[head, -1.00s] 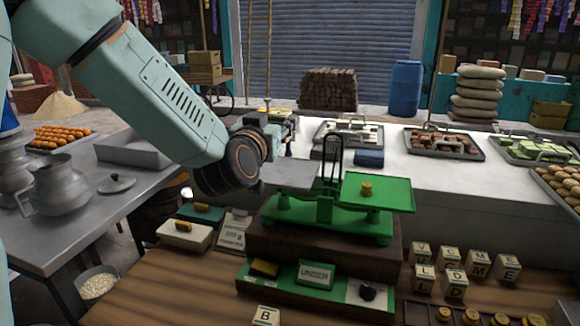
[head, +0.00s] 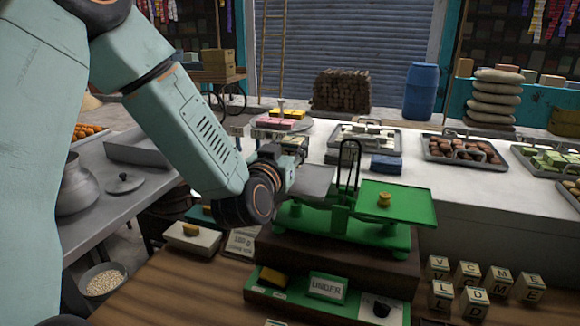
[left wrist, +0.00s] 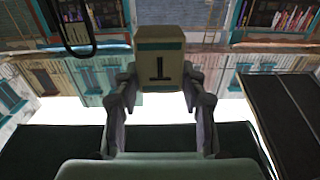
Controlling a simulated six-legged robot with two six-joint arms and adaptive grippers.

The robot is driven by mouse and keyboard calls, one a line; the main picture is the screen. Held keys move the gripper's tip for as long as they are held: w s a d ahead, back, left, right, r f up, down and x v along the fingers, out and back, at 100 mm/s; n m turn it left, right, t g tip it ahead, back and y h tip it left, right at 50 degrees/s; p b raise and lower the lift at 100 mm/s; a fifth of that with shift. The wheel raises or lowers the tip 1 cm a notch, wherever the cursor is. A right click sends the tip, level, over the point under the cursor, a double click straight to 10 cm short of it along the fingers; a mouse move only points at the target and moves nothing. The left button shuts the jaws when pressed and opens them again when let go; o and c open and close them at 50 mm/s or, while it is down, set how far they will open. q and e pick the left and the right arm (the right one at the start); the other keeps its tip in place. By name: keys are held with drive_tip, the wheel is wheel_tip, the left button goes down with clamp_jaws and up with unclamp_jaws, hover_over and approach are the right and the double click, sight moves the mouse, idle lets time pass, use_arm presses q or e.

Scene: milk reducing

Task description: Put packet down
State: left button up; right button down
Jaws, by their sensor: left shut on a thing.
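My left gripper (head: 290,148) is beyond my wrist, above and just left of the scale's grey left pan (head: 314,180). In the left wrist view the left gripper (left wrist: 160,80) is shut on a cream packet (left wrist: 160,62) with a teal band and a dark mark like an I. In the head view my wrist largely hides the packet. The green balance scale (head: 345,222) stands on a dark block, with a small yellow weight (head: 384,199) on its green right pan (head: 410,205). My right gripper is not in view.
A sign reading UNDER (head: 326,287) is on the green panel in front of the scale. Lettered blocks (head: 468,275) stand at the right. Trays of goods (head: 463,152) line the white counter behind.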

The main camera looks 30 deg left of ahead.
use_arm(q)
drive_tip(key=f, duration=0.3)
drive_tip(key=shift+w+d+f, duration=0.2)
drive_tip(key=shift+d+f, duration=0.1)
drive_tip(key=shift+w+f, duration=0.2)
drive_tip(key=shift+s+a, duration=0.2)
drive_tip(key=shift+a, duration=0.05)
drive_tip(key=shift+s+d+f+b, duration=0.1)
drive_tip(key=shift+s+b, duration=0.1)
drive_tip(key=shift+b, duration=0.1)
drive_tip(key=o, duration=0.8)
drive_tip(key=shift+w+d, duration=0.1)
drive_tip(key=o, duration=0.4)
drive_tip(key=shift+w+f, duration=0.15)
drive_tip(key=shift+w, duration=0.15)
drive_tip(key=shift+c, duration=0.2)
drive_tip(key=shift+s, duration=0.3)
drive_tip(key=shift+s+r, duration=0.15)
drive_tip(key=shift+r, duration=0.25)
drive_tip(key=p+v, duration=0.7)
drive_tip(key=v, duration=0.4)
drive_tip(key=shift+s, duration=0.2)
